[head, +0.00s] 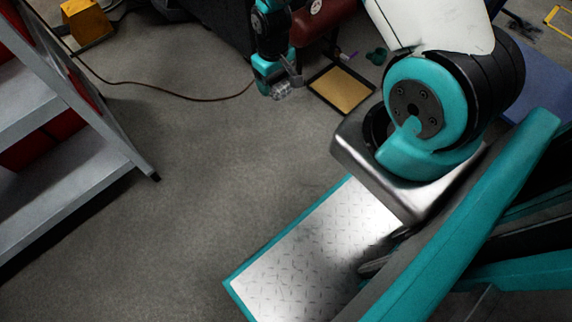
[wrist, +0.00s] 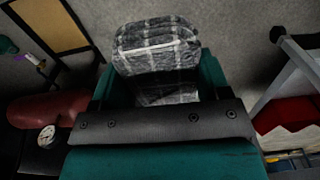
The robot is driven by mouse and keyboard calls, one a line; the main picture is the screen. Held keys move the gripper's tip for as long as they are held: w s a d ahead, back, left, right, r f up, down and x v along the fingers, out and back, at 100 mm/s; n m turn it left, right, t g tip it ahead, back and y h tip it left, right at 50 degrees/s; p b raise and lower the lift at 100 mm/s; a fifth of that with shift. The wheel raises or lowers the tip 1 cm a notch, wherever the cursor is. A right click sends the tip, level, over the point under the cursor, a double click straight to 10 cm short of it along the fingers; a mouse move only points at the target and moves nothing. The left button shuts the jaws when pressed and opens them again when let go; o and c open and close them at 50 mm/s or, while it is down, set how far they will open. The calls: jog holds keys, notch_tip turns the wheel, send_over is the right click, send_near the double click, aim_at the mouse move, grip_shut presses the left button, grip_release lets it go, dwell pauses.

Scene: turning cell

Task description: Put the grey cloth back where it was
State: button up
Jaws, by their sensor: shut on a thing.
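The grey cloth (wrist: 157,46) is a folded dark grey bundle with pale check lines. My gripper (wrist: 155,82) is shut on it in the wrist view, with a teal finger on each side and part of the cloth showing between them. In the head view my gripper (head: 276,82) hangs at the top middle, with the cloth (head: 283,91) at its lower end, above the floor. The spot the cloth came from cannot be told from these frames.
A grey shelf unit (head: 75,190) with red bins stands at the left. A dark-framed tan board (head: 341,88) lies right of my gripper. A dark red rounded object (head: 325,24) is behind it. A thin cable (head: 180,95) crosses the floor. Open floor (head: 210,150) lies between.

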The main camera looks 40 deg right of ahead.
jog(key=b, duration=0.9)
send_over(287, 155)
notch_tip(287, 155, down, 17)
notch_tip(287, 155, down, 15)
jog(key=b, duration=0.8)
jog(key=shift+w+r, duration=0.1)
jog(key=shift+r, duration=0.1)
notch_tip(287, 155, down, 5)
jog(key=b, duration=0.3)
jog(key=shift+f, duration=0.2)
jog(key=shift+r, duration=0.15)
jog(key=o, duration=0.8)
